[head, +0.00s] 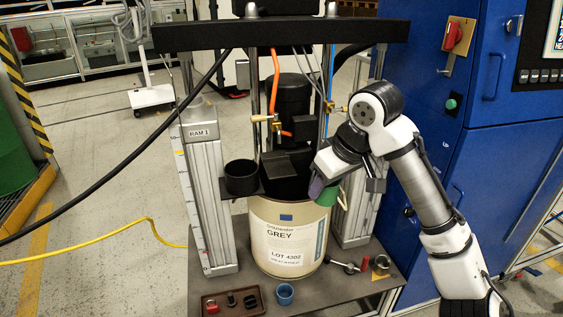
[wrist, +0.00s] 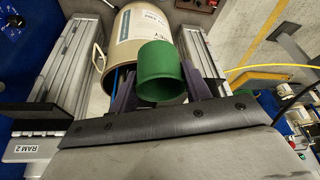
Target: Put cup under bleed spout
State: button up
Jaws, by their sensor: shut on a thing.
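My gripper (head: 322,187) is shut on a green cup (head: 329,196), in front of the right side of the pump, just above the cream drum's rim. In the wrist view the green cup (wrist: 160,72) sits between the two purple-grey fingers (wrist: 162,92). The fingers partly hide the cup in the head view. I cannot tell which is the bleed spout. A blue cup (head: 284,293) stands on the base plate's front.
The cream drum (head: 287,240), labelled GREY, stands between two ram columns (head: 205,190). A black round holder (head: 242,176) sits left of the pump. A brown tray (head: 232,302) and loose fittings (head: 345,265) lie in front. A blue cabinet (head: 470,130) is at right.

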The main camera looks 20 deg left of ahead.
jog(key=w+a, duration=0.3)
jog(key=a, duration=0.1)
jog(key=w+a+p, duration=0.1)
jog(key=w+a, duration=0.2)
jog(key=a, duration=0.2)
jog(key=w+a, duration=0.3)
jog(key=a, duration=0.2)
jog(key=shift+w+p, duration=0.1)
jog(key=shift+p, duration=0.2)
jog(key=shift+d+f, duration=0.1)
jog(key=shift+f, duration=0.15)
jog(key=shift+f, duration=0.15)
jog(key=shift+f, duration=0.15)
jog(key=o, duration=1)
jog(key=shift+c, duration=0.2)
jog(key=v, duration=1.2)
jog(key=shift+r, duration=0.2)
jog(key=shift+d, duration=0.1)
